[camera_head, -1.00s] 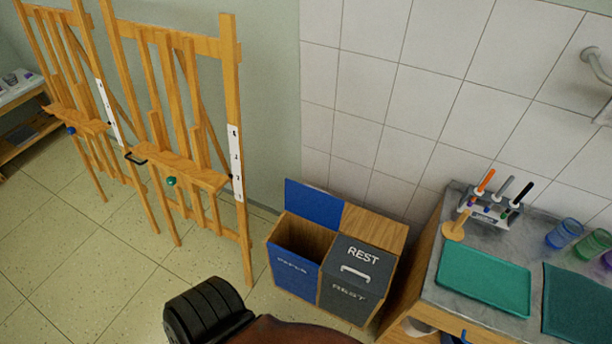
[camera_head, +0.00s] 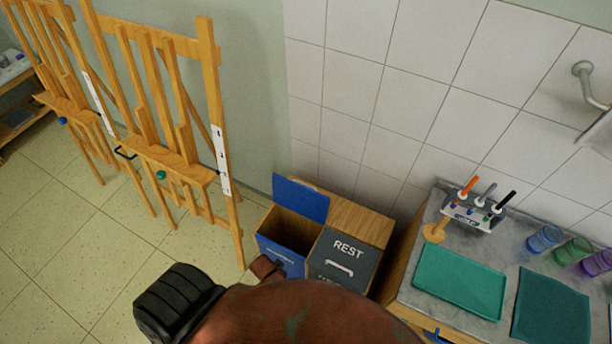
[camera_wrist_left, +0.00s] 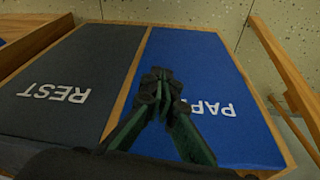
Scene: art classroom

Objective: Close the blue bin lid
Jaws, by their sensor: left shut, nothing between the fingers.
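The blue bin lid (camera_head: 302,198) stands raised behind the open blue bin, leaning up near the wall. The blue bin's front panel (camera_head: 280,256) is partly covered by my left arm in the head view. In the left wrist view, the blue front panel (camera_wrist_left: 200,70) with its upside-down "PAPER" lettering fills the middle right. My left gripper (camera_wrist_left: 160,78) is shut and empty, in front of that panel near its border with the grey one. I cannot tell whether it touches the panel. The lid is not visible in the wrist view. My right gripper is not in view.
The grey REST bin (camera_head: 346,252), its lid shut, adjoins the blue bin in one wooden cabinet. A worktop (camera_head: 400,285) with a green tray (camera_head: 458,282) stands right. A wooden easel (camera_head: 213,110) stands left. Tiled floor is free at lower left.

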